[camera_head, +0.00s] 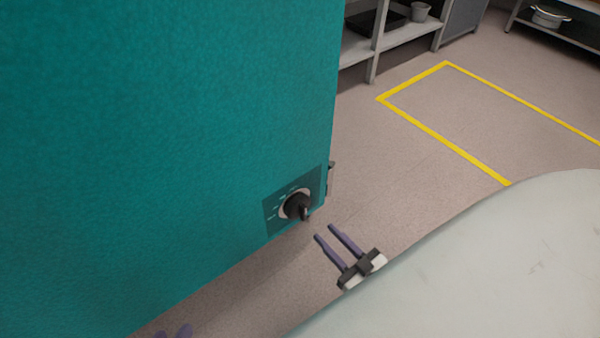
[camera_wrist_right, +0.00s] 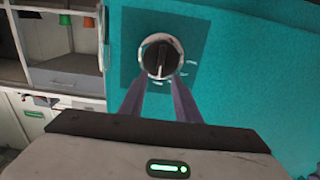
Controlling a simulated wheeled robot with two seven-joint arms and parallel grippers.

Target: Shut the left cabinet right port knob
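The port knob (camera_head: 297,206) is black with a pale ring. It sits on a darker teal square plate (camera_head: 273,217) with white marks, low on the teal cabinet (camera_head: 170,120) near its right edge. My right gripper (camera_head: 325,232) is open and empty, just right of and below the knob in the head view. In the right wrist view the knob (camera_wrist_right: 161,60) lies ahead of the fingertips (camera_wrist_right: 158,78), roughly centred between them. A small gap shows in the head view. My left gripper (camera_head: 173,332) shows only two purple fingertips, apart, at the bottom edge.
A pale rounded surface (camera_head: 490,270) fills the lower right. Yellow tape (camera_head: 440,133) marks the open floor. A shelf unit (camera_head: 400,42) stands at the back. In the right wrist view, shelves (camera_wrist_right: 75,75) with small red and green items lie left of the cabinet.

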